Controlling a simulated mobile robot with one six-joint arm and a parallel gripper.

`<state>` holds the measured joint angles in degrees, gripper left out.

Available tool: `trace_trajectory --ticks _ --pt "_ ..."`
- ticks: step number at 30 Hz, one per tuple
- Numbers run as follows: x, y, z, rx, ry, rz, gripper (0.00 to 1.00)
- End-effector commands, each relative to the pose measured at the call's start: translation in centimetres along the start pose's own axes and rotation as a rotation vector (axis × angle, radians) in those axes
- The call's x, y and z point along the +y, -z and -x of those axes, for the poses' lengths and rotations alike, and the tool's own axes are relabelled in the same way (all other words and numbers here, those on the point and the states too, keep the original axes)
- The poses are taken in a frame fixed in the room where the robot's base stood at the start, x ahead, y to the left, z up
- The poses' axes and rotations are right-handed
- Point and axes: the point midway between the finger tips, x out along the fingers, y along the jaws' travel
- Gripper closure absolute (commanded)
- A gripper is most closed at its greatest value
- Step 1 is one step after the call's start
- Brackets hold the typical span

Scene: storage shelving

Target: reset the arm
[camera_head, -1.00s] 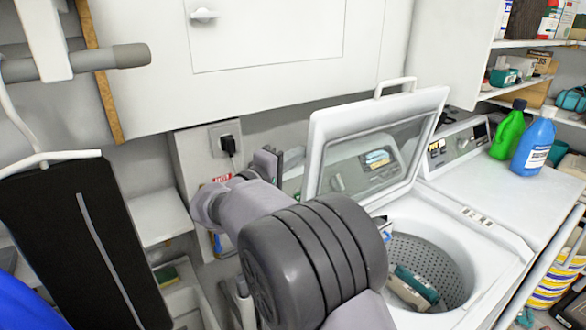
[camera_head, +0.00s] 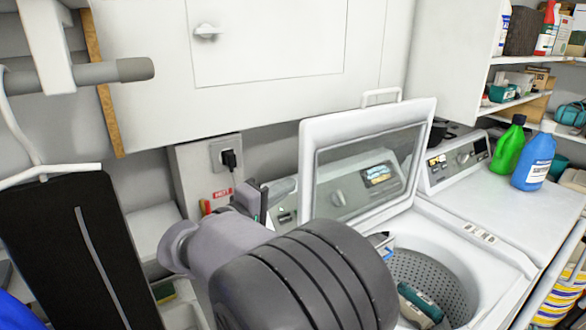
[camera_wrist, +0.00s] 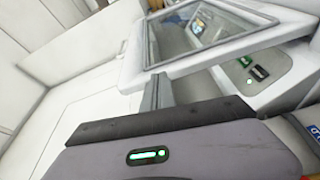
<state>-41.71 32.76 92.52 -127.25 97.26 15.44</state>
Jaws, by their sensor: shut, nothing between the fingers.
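My gripper (camera_wrist: 155,93) shows in the wrist view as closed dark grey fingers beyond a grey body with a green light. It is shut and empty, pointing toward the raised lid of the washing machine. In the head view my arm is bent in front of the washer, with its large dark ribbed joint low in the middle. This joint hides part of the washer's front and opening.
The top-loading washer (camera_head: 470,240) stands open, its glazed lid (camera_head: 308,165) raised. Items lie in its drum. A green bottle (camera_head: 508,150) and blue bottle (camera_head: 534,165) stand at right. A white cabinet (camera_head: 270,95) hangs above; a black ironing-board-like panel (camera_head: 60,245) is at left.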

Motion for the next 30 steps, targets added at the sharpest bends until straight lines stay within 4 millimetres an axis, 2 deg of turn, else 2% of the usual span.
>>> trace_trajectory --ticks 2,4,5,6,8,9,10,12,15,18,21,30 --pt "0.8 -4.5 -1.6 -0.099 0.084 -0.017 1.0" --pt "1.0 -11.3 -2.8 -0.239 0.231 -0.053 1.0" --pt "0.9 -14.6 -2.8 -0.304 0.308 -0.079 1.0" --pt "0.5 -18.9 -2.2 -0.387 0.417 -0.125 1.0" --pt "-0.4 -25.0 0.0 -0.5 0.591 -0.23 1.0" --pt "-1.2 -28.6 2.3 -0.567 0.713 -0.328 1.0" --pt "-1.9 -30.8 4.5 -0.609 0.804 -0.418 1.0" --pt "-3.4 -33.8 9.8 -0.67 0.992 -0.659 1.0" --pt "-4.6 -34.4 15.1 -0.68 1.154 -0.983 1.0" --pt "-4.8 -33.7 17.7 -0.658 1.222 -1.205 1.0" --pt "-4.7 -33.2 18.5 -0.643 1.244 -1.305 1.0" --pt "-4.7 -33.1 18.6 -0.642 1.25 -1.315 1.0"
